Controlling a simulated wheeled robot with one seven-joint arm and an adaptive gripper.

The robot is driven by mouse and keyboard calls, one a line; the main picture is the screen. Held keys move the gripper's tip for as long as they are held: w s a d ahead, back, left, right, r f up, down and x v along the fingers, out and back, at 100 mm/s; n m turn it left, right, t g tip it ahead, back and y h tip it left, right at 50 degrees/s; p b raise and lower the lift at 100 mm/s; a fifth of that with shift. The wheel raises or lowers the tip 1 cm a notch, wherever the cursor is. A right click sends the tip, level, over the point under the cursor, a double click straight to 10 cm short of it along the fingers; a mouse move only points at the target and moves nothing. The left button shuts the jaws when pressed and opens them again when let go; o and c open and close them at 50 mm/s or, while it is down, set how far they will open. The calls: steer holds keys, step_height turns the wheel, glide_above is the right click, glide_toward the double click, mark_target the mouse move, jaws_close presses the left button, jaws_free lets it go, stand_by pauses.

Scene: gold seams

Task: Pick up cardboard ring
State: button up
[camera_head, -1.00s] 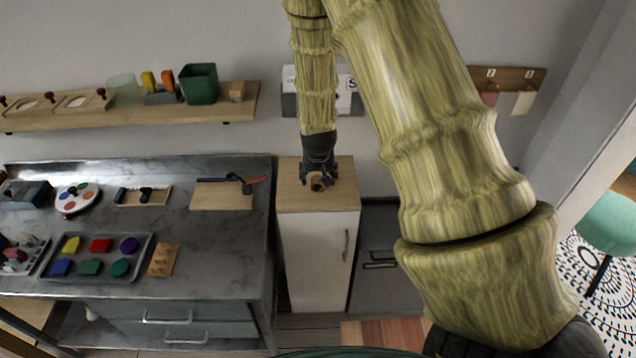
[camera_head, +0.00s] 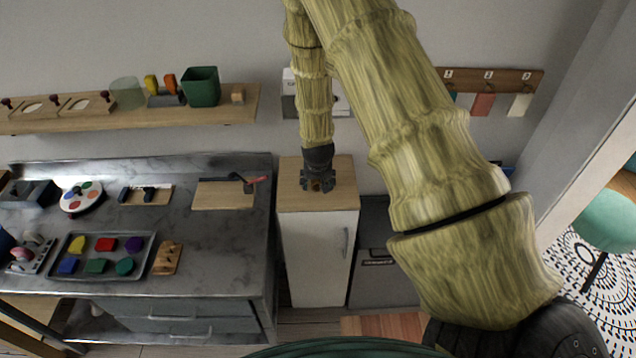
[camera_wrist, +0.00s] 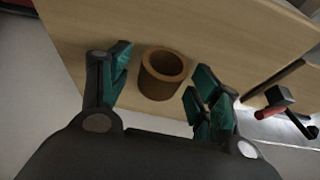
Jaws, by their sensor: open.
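The cardboard ring (camera_wrist: 161,78) is a short brown tube with an open top. In the wrist view it stands on the light wooden top (camera_wrist: 100,30) of a narrow cabinet, between the two fingers of my gripper (camera_wrist: 160,92). The fingers are dark with green pads, open, and a gap shows between each finger and the ring. In the head view my gripper (camera_head: 318,183) is low over the cabinet top (camera_head: 343,185), pointing down. There the ring is mostly hidden by my gripper, with only a small brownish patch showing.
A grey worktop (camera_head: 220,235) to the left holds a tray (camera_head: 98,276) of coloured blocks and a board (camera_head: 210,196) with a red-handled tool. A wall shelf (camera_head: 130,122) carries a green bin (camera_head: 200,86). The cabinet top around the ring looks clear.

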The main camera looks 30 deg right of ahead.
steer(key=c, duration=0.8)
steer(key=shift+r, duration=0.2)
